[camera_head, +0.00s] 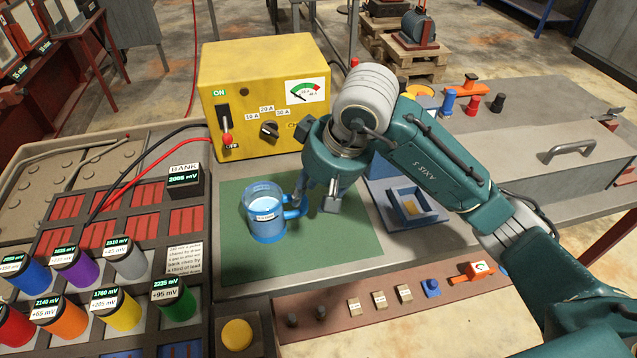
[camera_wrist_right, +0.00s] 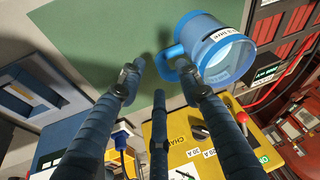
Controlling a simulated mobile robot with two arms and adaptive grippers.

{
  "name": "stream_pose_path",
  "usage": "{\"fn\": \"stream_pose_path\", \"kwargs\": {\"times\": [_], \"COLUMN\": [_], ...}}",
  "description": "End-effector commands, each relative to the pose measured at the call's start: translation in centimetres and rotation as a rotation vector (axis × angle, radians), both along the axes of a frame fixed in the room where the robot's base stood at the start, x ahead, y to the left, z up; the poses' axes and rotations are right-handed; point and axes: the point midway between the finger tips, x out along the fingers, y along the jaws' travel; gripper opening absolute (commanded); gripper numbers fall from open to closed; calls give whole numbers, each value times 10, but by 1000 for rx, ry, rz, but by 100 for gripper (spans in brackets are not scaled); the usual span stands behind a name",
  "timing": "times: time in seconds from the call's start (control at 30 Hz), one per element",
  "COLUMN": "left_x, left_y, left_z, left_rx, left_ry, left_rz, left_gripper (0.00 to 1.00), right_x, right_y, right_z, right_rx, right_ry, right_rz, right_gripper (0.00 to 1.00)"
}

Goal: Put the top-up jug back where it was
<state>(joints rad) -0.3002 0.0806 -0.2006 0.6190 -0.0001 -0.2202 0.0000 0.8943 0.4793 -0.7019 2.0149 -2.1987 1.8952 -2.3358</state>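The top-up jug (camera_head: 262,225) is a clear blue mug-like jug with a white label and pale liquid inside. It stands upright on the green mat (camera_head: 345,245), its handle pointing right toward my right gripper (camera_head: 316,198). In the right wrist view the jug (camera_wrist_right: 215,50) is at the top. There the fingers of my right gripper (camera_wrist_right: 158,75) are spread apart, with the handle (camera_wrist_right: 167,64) near and partly between their tips. I cannot tell whether a finger touches it. My left gripper is not in view.
A yellow charger (camera_head: 262,100) stands behind the mat. A battery bank with coloured cylinders (camera_head: 120,310) is to the left, with red and black cables. A blue tray (camera_head: 410,207) sits right of the mat, beneath my forearm. The mat's front is clear.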

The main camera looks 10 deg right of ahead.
Motion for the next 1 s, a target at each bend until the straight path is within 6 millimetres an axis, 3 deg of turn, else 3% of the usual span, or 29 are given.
{"fn": "stream_pose_path", "kwargs": {"times": [0.1,0.3,1.0], "left_x": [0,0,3], "left_y": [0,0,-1], "left_z": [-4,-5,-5], "left_rx": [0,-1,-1], "left_ry": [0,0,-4], "left_rz": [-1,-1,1], "left_gripper": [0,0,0], "right_x": [-6,-15,-17], "right_y": [-5,-9,-11], "right_z": [23,46,51], "right_rx": [-1,0,1], "right_ry": [-6,-2,1], "right_rz": [-1,0,0], "right_gripper": [35,35,35]}}
